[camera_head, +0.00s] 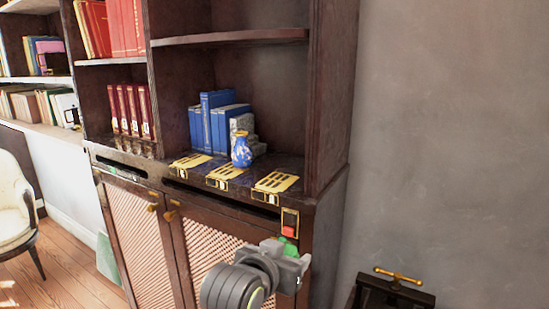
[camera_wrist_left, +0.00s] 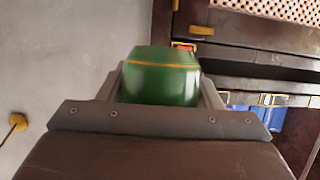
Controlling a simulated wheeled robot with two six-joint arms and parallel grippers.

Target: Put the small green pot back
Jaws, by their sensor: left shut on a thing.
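The small green pot (camera_wrist_left: 163,78) has a thin gold band and sits between the fingers of my left gripper (camera_wrist_left: 165,90) in the left wrist view. The gripper is shut on it. In the head view my left gripper (camera_head: 290,258) is in front of the cabinet's right end, below the shelf top. Only a bit of the green pot (camera_head: 289,241) shows there, just under a red piece (camera_head: 288,231) on the cabinet front. Three gold grated plates lie along the shelf's front edge; the rightmost plate (camera_head: 276,182) is nearest the pot. My right gripper is not in view.
A blue and white vase (camera_head: 241,150) stands on the shelf behind the plates, beside blue books (camera_head: 215,122) and a grey stone-like bookend. The cabinet's side panel (camera_head: 335,120) bounds the shelf at right. A dark box with a gold handle (camera_head: 398,275) stands at lower right.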

